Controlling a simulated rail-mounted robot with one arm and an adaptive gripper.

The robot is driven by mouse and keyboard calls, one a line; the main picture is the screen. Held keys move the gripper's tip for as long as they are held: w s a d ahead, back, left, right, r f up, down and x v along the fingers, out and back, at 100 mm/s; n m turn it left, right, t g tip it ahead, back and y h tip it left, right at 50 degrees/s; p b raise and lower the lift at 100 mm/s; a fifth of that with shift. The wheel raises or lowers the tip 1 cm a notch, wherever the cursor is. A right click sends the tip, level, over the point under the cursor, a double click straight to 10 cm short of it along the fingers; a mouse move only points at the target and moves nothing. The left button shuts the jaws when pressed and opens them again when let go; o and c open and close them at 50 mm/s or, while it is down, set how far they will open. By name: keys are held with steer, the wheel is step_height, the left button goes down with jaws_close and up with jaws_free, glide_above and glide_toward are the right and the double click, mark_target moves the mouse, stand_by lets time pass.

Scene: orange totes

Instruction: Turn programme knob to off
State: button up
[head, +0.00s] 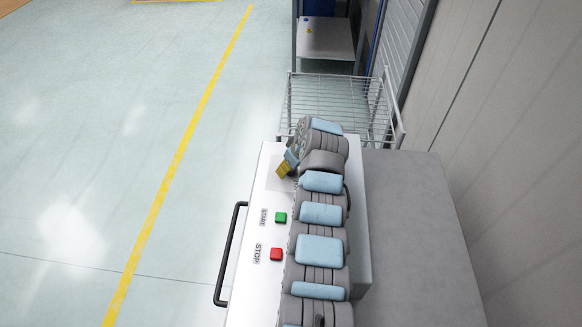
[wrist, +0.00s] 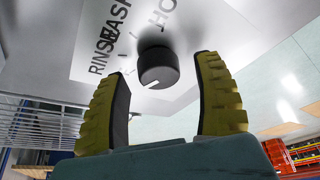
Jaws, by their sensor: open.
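The programme knob (wrist: 158,68) is a black round knob with a white pointer line, on a white label plate with the words RINSE, WASH and HOT, partly cut off or covered. In the wrist view the pointer line faces the lower left of the picture. My gripper (wrist: 165,75) is open, with its two yellow ribbed fingers on either side of the knob and apart from it. In the head view my gripper (head: 287,166) is at the panel's far end and the knob is hidden behind it. No OFF mark is readable.
The white panel (head: 262,290) carries a green START button (head: 281,217) and a red STOP button (head: 276,254). A black handle (head: 231,255) runs along its left edge. A wire rack (head: 335,95) stands beyond, and a grey surface (head: 415,235) lies at right. The floor at left is clear.

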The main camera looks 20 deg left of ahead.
steer(key=v, duration=1.1)
steer(key=shift+d, duration=0.15)
steer(key=shift+r, duration=0.2)
